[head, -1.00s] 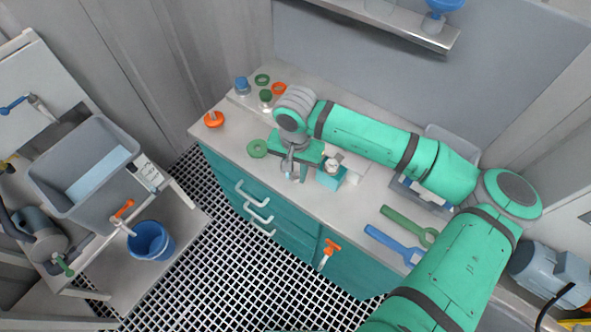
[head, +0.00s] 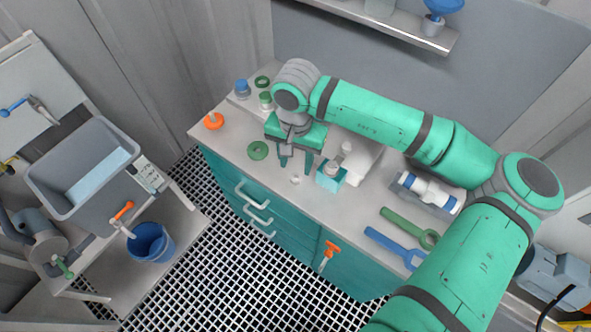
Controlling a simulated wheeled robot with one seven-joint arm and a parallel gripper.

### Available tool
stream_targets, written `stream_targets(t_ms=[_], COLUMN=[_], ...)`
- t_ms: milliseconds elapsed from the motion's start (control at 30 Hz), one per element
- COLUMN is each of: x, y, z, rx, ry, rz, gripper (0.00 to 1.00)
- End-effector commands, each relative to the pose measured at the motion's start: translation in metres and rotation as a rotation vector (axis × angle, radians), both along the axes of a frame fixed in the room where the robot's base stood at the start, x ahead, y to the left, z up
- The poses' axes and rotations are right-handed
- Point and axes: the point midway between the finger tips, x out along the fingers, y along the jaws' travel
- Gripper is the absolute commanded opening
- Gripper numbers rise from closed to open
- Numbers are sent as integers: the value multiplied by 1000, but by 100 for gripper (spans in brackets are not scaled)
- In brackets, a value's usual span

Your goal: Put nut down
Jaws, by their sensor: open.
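My gripper (head: 296,160) is above the counter, fingers pointing down, spread apart and empty. A small pale piece (head: 294,180), perhaps the nut, lies on the counter just below the fingers, apart from them, near the front edge. It is too small to make out its shape. A green ring (head: 258,150) lies flat on the counter to the left of the gripper. A second green ring (head: 262,81) lies at the back left.
A teal block (head: 331,178) with a grey part on top stands close right of the gripper. Green (head: 405,226) and blue (head: 392,243) wrenches lie further right. A white-and-blue cylinder (head: 430,190) lies in a grey tray. The counter's front left is mostly clear.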

Motion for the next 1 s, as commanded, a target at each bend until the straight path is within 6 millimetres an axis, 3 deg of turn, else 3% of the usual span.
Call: stream_targets(t_ms=[200, 400, 1000], x=[0, 0, 0], y=[0, 0, 0], z=[42, 62, 66], rx=[-2, -2, 0], ry=[-2, -2, 0], rz=[0, -1, 0], gripper=[42, 42, 42])
